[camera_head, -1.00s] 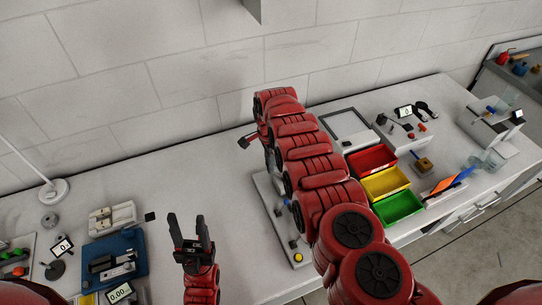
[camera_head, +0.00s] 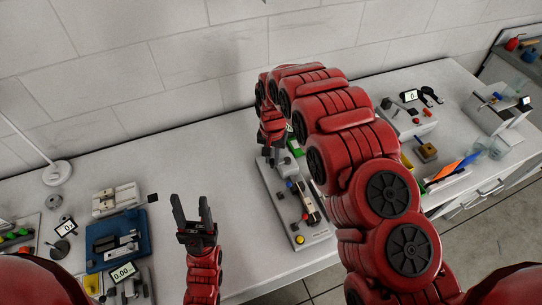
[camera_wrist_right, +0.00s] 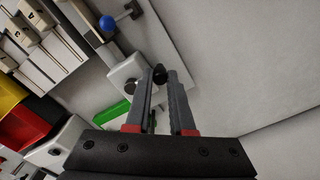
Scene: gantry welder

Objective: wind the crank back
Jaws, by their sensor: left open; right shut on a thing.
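The gantry welder's pale base plate (camera_head: 273,205) lies on the bench in the middle of the head view, partly covered by my right arm. My right gripper (camera_head: 270,160) is at its far left end, pointing down. In the right wrist view its fingers (camera_wrist_right: 161,78) are shut on a small black crank knob (camera_wrist_right: 160,72) beside a white block (camera_wrist_right: 128,73). The rest of the crank is hidden or too small to tell. My left gripper (camera_head: 192,208) is open and empty above the bench, left of the welder.
A blue ball knob (camera_wrist_right: 108,23) is near the white block. A yellow button (camera_head: 299,240) is at the plate's front end. A blue fixture (camera_head: 117,240) stands at the left. The bench behind my left gripper is clear.

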